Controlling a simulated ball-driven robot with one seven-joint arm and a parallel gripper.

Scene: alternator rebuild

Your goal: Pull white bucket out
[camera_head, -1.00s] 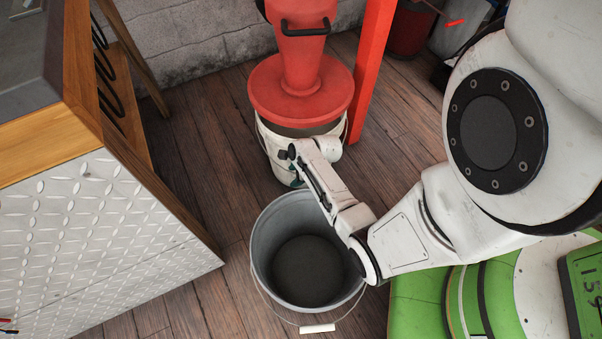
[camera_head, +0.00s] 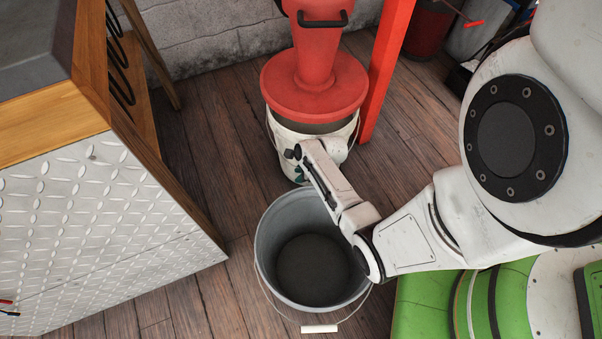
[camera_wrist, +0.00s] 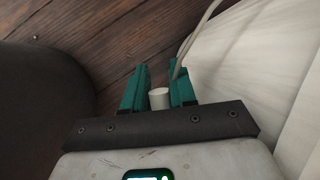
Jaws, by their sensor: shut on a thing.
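The white bucket (camera_head: 290,138) stands upright on the floor by the wall, under a red funnel-shaped part with a wide round flange (camera_head: 314,88). My gripper (camera_head: 299,172) reaches over the grey bucket to the white bucket's front side; my arm hides part of that side. In the wrist view the white bucket's wall (camera_wrist: 285,70) fills the right side. My gripper's teal fingers (camera_wrist: 159,68) are shut on its handle, with the white grip (camera_wrist: 159,98) between them and a wire running up from there.
An open, empty grey bucket (camera_head: 268,240) stands in front of the white bucket, its own handle hanging forward. A red post (camera_head: 388,70) rises right behind the white bucket. A cabinet with a diamond-plate side (camera_head: 100,220) is at left. Bare wooden floor (camera_head: 215,150) lies between.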

